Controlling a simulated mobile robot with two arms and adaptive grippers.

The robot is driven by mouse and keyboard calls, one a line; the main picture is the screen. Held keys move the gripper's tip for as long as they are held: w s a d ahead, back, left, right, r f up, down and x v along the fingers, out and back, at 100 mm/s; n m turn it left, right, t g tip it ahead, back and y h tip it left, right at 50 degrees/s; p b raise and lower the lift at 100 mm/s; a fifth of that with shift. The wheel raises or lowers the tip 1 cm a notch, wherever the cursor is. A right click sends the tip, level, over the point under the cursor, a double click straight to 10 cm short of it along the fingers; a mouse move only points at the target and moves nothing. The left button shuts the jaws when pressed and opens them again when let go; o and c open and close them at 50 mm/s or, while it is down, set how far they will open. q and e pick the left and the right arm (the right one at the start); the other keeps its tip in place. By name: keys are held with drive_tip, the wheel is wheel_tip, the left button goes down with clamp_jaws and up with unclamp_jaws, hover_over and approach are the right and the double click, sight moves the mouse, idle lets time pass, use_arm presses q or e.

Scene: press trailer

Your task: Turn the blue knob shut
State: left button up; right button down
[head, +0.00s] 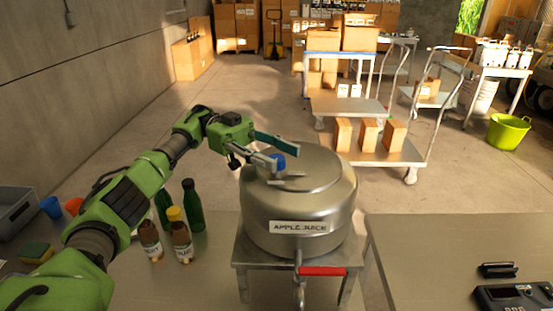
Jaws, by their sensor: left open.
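A steel drum (262,217) labelled "APPLE JUICE" stands on a small metal stand (243,262). A tap with a red handle (322,271) is at the drum's lower front. My right gripper is not in view.
Green bottles (193,206) and brown bottles (181,243) stand on the left bench, near my left arm. A right-hand table (420,250) carries a dark device (513,297). Carts with boxes (368,133) stand behind the drum.

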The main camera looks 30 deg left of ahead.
sight(277, 157)
use_arm(q)
wheel_tip(277, 157, up, 9)
drive_tip(key=shift+f, duration=0.1)
drive_tip(key=shift+f, duration=0.1)
idle(0.6)
